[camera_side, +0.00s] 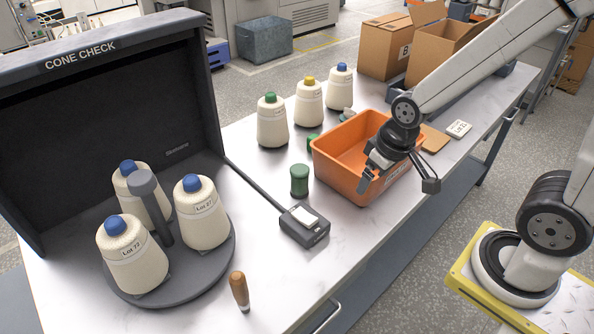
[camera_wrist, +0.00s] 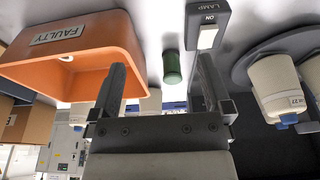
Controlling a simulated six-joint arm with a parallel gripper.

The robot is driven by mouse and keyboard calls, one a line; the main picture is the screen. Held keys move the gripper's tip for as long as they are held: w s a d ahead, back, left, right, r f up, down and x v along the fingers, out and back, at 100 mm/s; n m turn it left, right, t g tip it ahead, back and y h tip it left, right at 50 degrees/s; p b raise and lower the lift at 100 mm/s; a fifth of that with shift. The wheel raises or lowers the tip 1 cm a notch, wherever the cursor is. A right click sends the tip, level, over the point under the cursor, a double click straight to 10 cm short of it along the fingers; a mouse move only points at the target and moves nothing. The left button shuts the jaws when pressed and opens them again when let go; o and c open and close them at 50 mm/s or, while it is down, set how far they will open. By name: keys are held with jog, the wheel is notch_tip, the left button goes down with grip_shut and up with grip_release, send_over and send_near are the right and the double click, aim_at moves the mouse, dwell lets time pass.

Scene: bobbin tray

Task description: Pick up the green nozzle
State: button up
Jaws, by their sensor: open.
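A green cylinder with wider ends, like a spool (camera_side: 299,181), stands upright on the table left of the orange bin. It also shows in the wrist view (camera_wrist: 172,68), between the fingers in the picture but beyond them. A smaller green piece (camera_side: 312,142) lies behind the bin's left corner, partly hidden; I cannot tell its shape. I cannot tell which of these is the nozzle. My gripper (camera_side: 367,180) is open and empty, in front of and over the bin's near side, right of the green cylinder. Its fingers (camera_wrist: 162,72) are apart in the wrist view.
The orange bin (camera_side: 337,182) marked FAULTY and a lamp switch box (camera_side: 304,226) flank the green cylinder. Cones stand behind and on a round grey stand (camera_side: 190,285) at left. A wooden-handled tool (camera_side: 239,290) stands at the front.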

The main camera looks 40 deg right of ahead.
jog(key=shift+w+v, duration=0.5)
jog(key=shift+v, duration=1.7)
jog(key=n+g+h, duration=0.1)
jog(key=n+h, duration=1.2)
jog(key=n, duration=0.6)
send_over(313, 138)
jog(key=a, duration=0.5)
jog(key=f, duration=1.5)
jog(key=shift+s+d, duration=0.25)
jog(key=shift+s, duration=0.1)
jog(key=shift+f, duration=0.6)
jog(key=shift+d, duration=0.1)
jog(key=shift+x, duration=1.2)
jog(key=shift+d, duration=0.1)
